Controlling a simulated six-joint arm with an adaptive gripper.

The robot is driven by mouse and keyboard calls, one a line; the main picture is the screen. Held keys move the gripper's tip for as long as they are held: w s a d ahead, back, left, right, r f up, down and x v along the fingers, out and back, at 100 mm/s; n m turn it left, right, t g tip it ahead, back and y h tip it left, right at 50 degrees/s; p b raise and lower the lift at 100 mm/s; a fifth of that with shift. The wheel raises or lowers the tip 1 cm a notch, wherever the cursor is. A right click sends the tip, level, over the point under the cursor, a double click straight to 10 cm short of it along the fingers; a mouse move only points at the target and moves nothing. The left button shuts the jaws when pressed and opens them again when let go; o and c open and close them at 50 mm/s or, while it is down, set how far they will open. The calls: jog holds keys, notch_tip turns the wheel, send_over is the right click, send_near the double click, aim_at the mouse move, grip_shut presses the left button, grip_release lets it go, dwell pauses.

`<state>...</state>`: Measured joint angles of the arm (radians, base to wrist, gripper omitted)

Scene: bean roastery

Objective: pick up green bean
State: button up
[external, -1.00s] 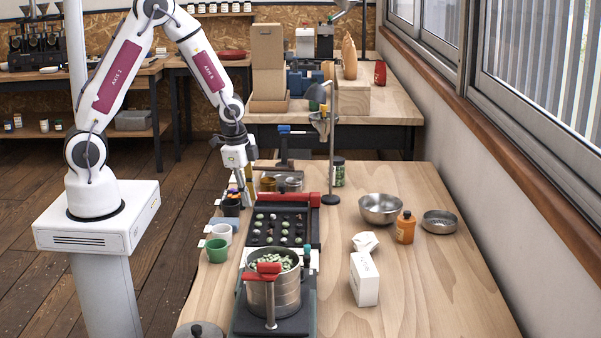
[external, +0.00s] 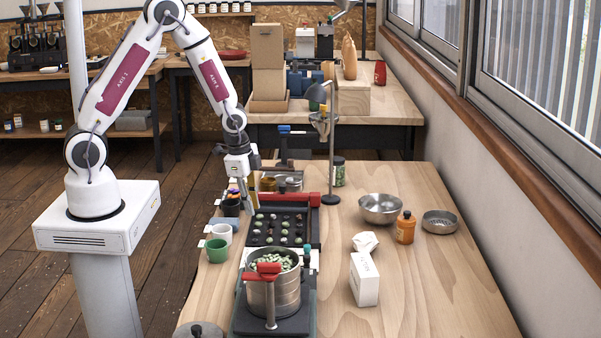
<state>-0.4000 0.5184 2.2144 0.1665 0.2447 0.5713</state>
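Green beans (external: 271,262) fill the metal pot (external: 288,293) at the front of the table. More small beans, some green and some paler, sit in rows in the pockets of a black tray (external: 312,237) behind the pot. My gripper (external: 248,209) points down at the tray's back left corner, above or beside it; the exact height is unclear. Its fingers are small and partly blend with the cups and tools behind, so I cannot tell whether they are apart or hold anything.
A red bar (external: 299,199) crosses the tray's back. A white cup (external: 222,233) and a green cup (external: 217,250) stand left of the tray. A lamp stand (external: 332,150) rises behind. A metal bowl (external: 380,208), orange bottle (external: 405,228) and white carton (external: 364,279) stand right. The front right table is clear.

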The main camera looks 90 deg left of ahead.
jog(key=shift+w+f, duration=0.3)
jog(key=shift+f, duration=0.35)
jog(key=shift+w+f, duration=0.25)
jog(key=shift+f, duration=0.35)
jog(key=shift+w+a+f, duration=0.15)
jog(key=shift+f, duration=0.85)
jog(key=c, duration=0.3)
jog(key=shift+r, duration=0.2)
notch_tip(320, 180, up, 10)
jog(key=shift+f, duration=0.2)
jog(key=shift+n, duration=0.3)
